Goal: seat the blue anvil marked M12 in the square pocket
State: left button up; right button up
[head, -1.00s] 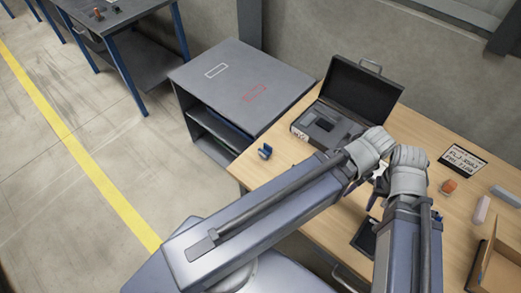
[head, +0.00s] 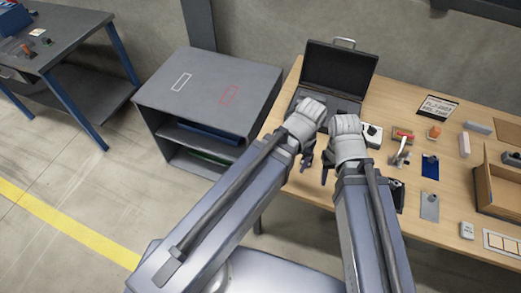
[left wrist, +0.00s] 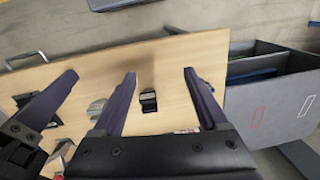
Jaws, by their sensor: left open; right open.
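The blue anvil is hidden behind my left arm in the head view. In the left wrist view a small dark block (left wrist: 148,101) lies on the wood between and beyond my left fingertips; its colour and mark are too small to tell. My left gripper (left wrist: 160,73) is open and empty above the table; it also shows in the head view (head: 306,161). My right gripper (head: 325,172) is open beside it, and nothing shows in it. The open black case (head: 338,68) stands behind both hands, which cover most of its base. I cannot make out the square pocket.
A grey cabinet (head: 207,92) stands left of the wooden table (head: 450,175). On the table's right are a red-handled tool (head: 403,137), an orange piece (head: 435,132), blue and grey plates, a label card (head: 437,107) and an open cardboard box (head: 500,187). Another bench stands far left.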

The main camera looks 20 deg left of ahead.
pick_arm(q)
jog(key=shift+o, duration=0.5)
jog(key=w+a+f+n+b, duration=0.1)
jog(key=w+a+n, duration=0.3)
jog(key=n, duration=0.5)
jog(key=w+f, duration=0.1)
jog(key=w, duration=0.1)
jog(key=shift+w+a+f+h+b, duration=0.2)
jog(key=shift+w+f+h+b, duration=0.1)
jog(key=shift+w+b, duration=0.1)
jog(key=w+a+f+n+b, duration=0.1)
jog(key=w+a+n+b, duration=0.1)
jog(key=w+a+n, duration=0.6)
jog(key=f+b, duration=0.2)
jog(key=s+d+f+n+b, duration=0.1)
jog(key=f+b, duration=0.2)
jog(key=s+d+f+n+b, duration=0.1)
jog(key=f+b, duration=0.1)
jog(key=f, duration=0.1)
jog(key=shift+s+d+f+h, duration=0.15)
jog(key=shift+d+h, duration=0.05)
jog(key=shift+h, duration=0.1)
pick_arm(e)
notch_tip(320, 180, down, 12)
jog(key=shift+a+r, duration=0.1)
jog(key=shift+r, duration=0.05)
pick_arm(q)
jog(key=shift+c, duration=0.2)
pick_arm(e)
jog(key=shift+r, duration=0.1)
